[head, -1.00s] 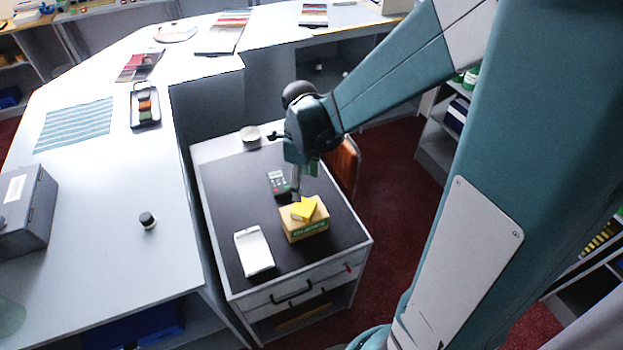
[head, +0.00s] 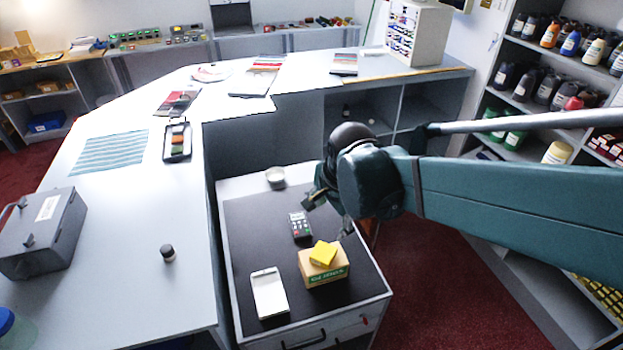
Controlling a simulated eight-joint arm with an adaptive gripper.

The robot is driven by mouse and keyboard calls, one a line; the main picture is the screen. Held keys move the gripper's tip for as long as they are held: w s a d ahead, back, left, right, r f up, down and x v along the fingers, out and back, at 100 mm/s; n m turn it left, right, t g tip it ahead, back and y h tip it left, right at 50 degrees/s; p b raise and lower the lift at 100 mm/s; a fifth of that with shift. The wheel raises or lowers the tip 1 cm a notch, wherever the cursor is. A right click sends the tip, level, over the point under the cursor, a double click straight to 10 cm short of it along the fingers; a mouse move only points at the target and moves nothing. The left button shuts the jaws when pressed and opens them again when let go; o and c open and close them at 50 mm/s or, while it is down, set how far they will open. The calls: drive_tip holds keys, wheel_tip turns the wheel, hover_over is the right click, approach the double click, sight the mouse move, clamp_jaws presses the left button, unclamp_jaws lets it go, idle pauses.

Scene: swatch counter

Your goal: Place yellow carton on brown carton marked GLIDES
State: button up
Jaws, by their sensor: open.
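The small yellow carton (head: 323,253) lies on top of the brown carton (head: 327,278), turned at an angle to it and within its top as far as I can see. The brown carton has a green band with pale lettering on its front, too small to read surely. It stands on the dark top of the drawer cabinet (head: 243,222). My gripper (head: 328,214) is open and empty, above and behind the cartons, apart from both. Part of it is hidden by my own wrist.
A white tray (head: 269,293) lies left of the brown carton, and a dark card reader (head: 300,226) is behind it. A round tin (head: 276,178) stands at the cabinet's back. The white counter (head: 130,215) stands higher on the left. Bottle shelves (head: 545,75) are at right.

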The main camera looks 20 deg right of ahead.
drive_tip(key=s+a+r+n+t, duration=0.1)
drive_tip(key=s+r+n+t, duration=0.2)
drive_tip(key=s+r+n, duration=0.4)
drive_tip(key=s+n, duration=0.1)
drive_tip(key=n, duration=0.6)
drive_tip(key=shift+s+t, duration=0.25)
drive_tip(key=shift+t, duration=0.15)
